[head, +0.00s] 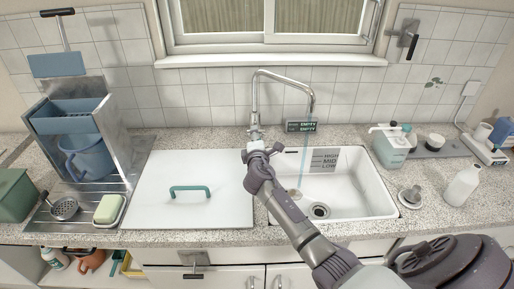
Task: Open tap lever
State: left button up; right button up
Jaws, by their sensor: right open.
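The tap is a tall chrome gooseneck (254,98) behind the sink, with its spout arching to the right over the basin. Its lever is small and near the tap's base; my right gripper overlaps that area, so the lever's exact position is hard to tell. My right gripper (256,143) is open, with its fingertips at the tap's base. I cannot tell whether they touch it. A thin bluish vertical streak shows below the spout, inside the white sink (348,190). My left gripper is not in view.
A white lid with a green handle (190,191) covers the area left of the sink. A metal rack (85,125) with a blue bucket stands further left. A soap dispenser (391,148) and a white bottle (463,185) stand to the right. A small dark sign (301,125) hangs by the spout.

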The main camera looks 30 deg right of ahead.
jog(key=v, duration=0.9)
jog(key=shift+s+r, duration=0.1)
jog(key=shift+c, duration=1.1)
jog(key=m+b, duration=0.4)
jog(key=w+m+t+b, duration=0.1)
jog(key=m+b, duration=0.1)
jog(key=m, duration=0.1)
jog(key=shift+w+a+r, duration=0.1)
jog(key=shift+w+a, duration=0.05)
jog(key=shift+a, duration=0.2)
grip_shut()
jog(key=w+d+r+m+t+h+b, duration=0.1)
jog(key=w+d+r+m+b, duration=0.25)
jog(key=m, duration=0.35)
jog(key=w+d+r+m+t+b, duration=0.1)
jog(key=w+d+r+m+b, duration=0.1)
jog(key=w+d+m, duration=0.3)
jog(key=shift+m, duration=0.6)
jog(key=shift+s+a+f, duration=0.25)
jog(key=shift+a+f, duration=0.2)
jog(key=shift+f, duration=0.25)
jog(key=shift+s+a+f, duration=0.3)
jog(key=shift+a+f, duration=0.2)
jog(key=shift+f, duration=0.25)
jog(key=shift+s+a+f, duration=0.25)
jog(key=shift+a+f, duration=0.2)
jog(key=shift+f, duration=0.25)
